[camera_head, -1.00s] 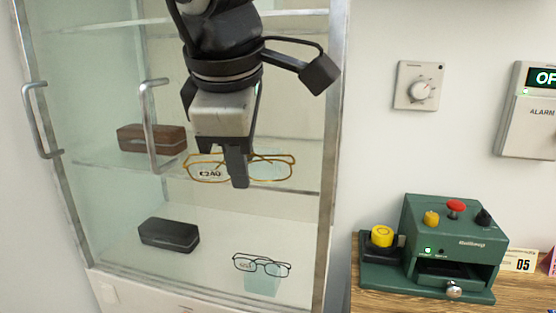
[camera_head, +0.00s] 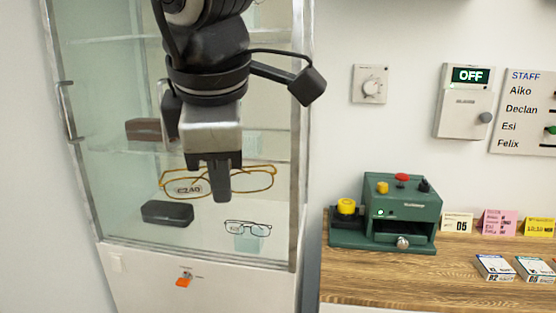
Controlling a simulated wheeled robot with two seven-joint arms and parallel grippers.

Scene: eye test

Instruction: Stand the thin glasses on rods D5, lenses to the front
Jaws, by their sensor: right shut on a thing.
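My right gripper (camera_head: 222,194) hangs in front of the glass cabinet, pointing down. It is shut on thin gold-rimmed glasses (camera_head: 262,181), near their middle. The glasses face me roughly upright, with a tag reading £240 (camera_head: 188,189) on the left lens. The fingers hide the bridge. A second pair of glasses, dark and thin-rimmed (camera_head: 248,229), stands low in the cabinet on a pale support. No rods marked D5 show clearly. My left gripper is not in view.
The cabinet (camera_head: 200,250) holds a black case (camera_head: 167,213) and a brown case (camera_head: 144,131). Right, a wooden counter (camera_head: 400,285) carries a green machine (camera_head: 402,212), cards and small boxes. An OFF alarm box (camera_head: 466,103) is on the wall.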

